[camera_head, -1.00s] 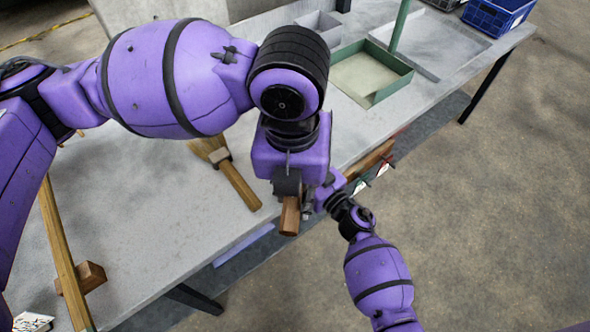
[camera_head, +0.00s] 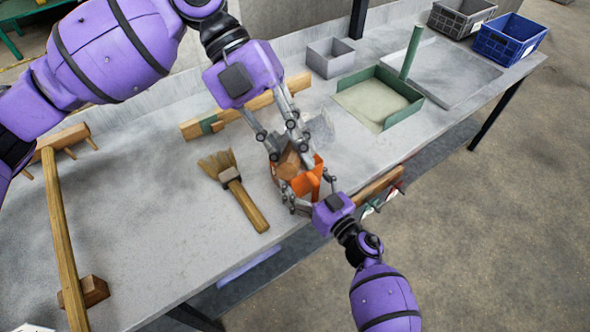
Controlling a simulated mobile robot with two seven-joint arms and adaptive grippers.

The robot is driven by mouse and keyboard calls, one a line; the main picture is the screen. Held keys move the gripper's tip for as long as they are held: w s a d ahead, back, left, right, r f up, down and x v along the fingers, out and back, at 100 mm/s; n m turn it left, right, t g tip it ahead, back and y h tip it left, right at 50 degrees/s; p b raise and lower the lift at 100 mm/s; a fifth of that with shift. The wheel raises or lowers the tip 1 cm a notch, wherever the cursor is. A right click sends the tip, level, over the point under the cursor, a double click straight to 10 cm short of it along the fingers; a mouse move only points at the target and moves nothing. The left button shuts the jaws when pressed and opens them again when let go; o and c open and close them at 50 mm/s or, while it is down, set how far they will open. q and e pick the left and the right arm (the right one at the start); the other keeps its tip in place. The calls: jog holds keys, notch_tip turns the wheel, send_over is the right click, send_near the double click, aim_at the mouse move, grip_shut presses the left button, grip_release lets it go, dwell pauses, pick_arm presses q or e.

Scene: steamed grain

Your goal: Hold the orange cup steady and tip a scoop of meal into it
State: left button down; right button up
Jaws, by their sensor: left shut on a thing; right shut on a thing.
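The orange cup (camera_head: 309,181) is at the front edge of the table, in the jaws of my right gripper (camera_head: 309,194), which is shut on it. My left gripper (camera_head: 288,149) is above the cup, pointing down, and is shut on a brown wooden piece that looks like the scoop (camera_head: 288,162). The scoop is at the cup's mouth, overlapping it in the picture. The fingers hide much of both, so I cannot tell whether they touch or whether meal is in either. Pale meal (camera_head: 372,101) lies in a green-walled tray (camera_head: 404,115) at right.
A brush (camera_head: 243,198) lies left of the cup. A wooden bar (camera_head: 203,127) lies behind. A long wooden rake-like tool (camera_head: 61,235) is at left. A grey box (camera_head: 331,61), green post (camera_head: 412,50), grey crate (camera_head: 462,17) and blue crate (camera_head: 509,42) stand towards the back right.

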pick_arm(q)
jog(key=w+a+r+n+g+h, duration=0.1)
jog(key=w+r+n+h, duration=0.3)
jog(key=w+h, duration=0.2)
jog(key=shift+w+a+r+n+g, duration=0.2)
jog(key=shift+w+r+n+g, duration=0.15)
jog(key=shift+w, duration=0.75)
jog(key=shift+r, duration=0.1)
pick_arm(e)
jog(key=o, duration=1.3)
pick_arm(q)
notch_tip(320, 180, up, 6)
jog(key=shift+f, duration=0.1)
